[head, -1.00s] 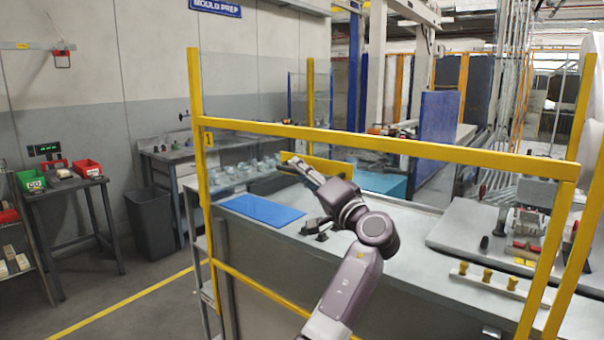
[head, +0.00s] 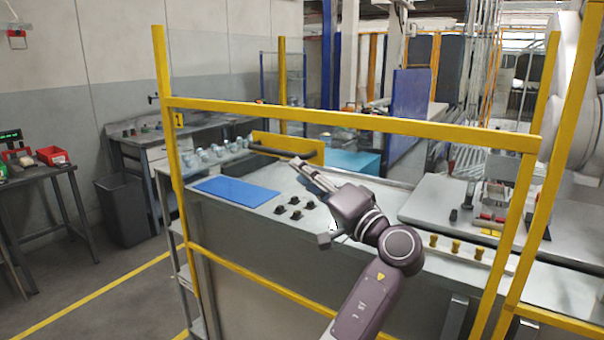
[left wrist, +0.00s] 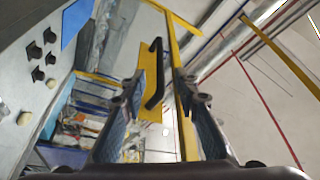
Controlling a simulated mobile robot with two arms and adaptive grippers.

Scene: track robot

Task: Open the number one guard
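The guard marked with a yellow number 1 label (head: 179,120) is a yellow frame with a clear pane, and its top rail (head: 400,126) runs across the head view. A yellow plate (head: 262,141) with a black bar handle (head: 284,151) shows just below this rail; it looks closed. In the left wrist view the black handle (left wrist: 155,75) lies ahead, between the two fingers in the picture. My left gripper (head: 298,166) is open and empty, close to the handle, with no clear contact. Its fingers also show apart in the left wrist view (left wrist: 160,84). My right gripper is out of view.
A grey bench with a blue mat (head: 236,190) and several black knobs (head: 296,207) lies below my left arm. Yellow pegs (head: 455,247) and a machine fixture (head: 490,205) stand at the right. The floor at the left has free room.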

